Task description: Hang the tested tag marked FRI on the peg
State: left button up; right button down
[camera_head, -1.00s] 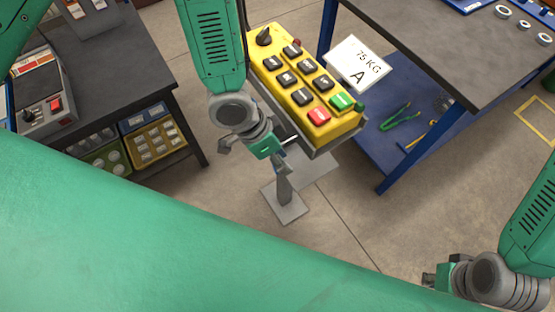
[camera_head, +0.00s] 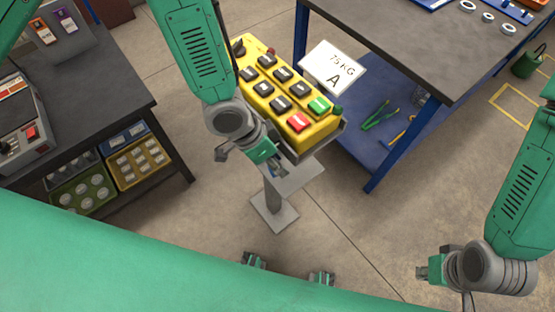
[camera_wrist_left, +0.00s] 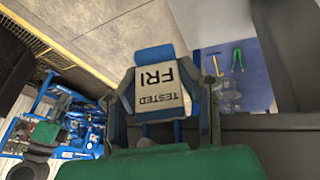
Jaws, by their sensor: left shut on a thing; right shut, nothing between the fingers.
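My left gripper (camera_head: 278,168) is in front of the yellow button pendant in the head view. In the left wrist view, my left gripper (camera_wrist_left: 160,108) is shut on a tag (camera_wrist_left: 158,88) with a white face and a blue top. Its lettering, "TESTED" and "FRI", appears upside down there. The tag cannot be made out in the head view. My right gripper (camera_head: 424,271) is shut and empty at the lower right. I cannot make out the peg in either view.
The yellow pendant (camera_head: 285,95) stands on a grey post beside a blue-framed bench (camera_head: 415,40). A white "75 KG A" card (camera_head: 333,70) is by it. A dark bench (camera_head: 120,85) at left bears a grey box and orange and purple tags. Open floor lies between.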

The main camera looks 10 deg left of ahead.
pick_arm(q)
jog(key=shift+d, duration=0.2)
jog(key=o, duration=1)
jog(key=v, duration=0.8)
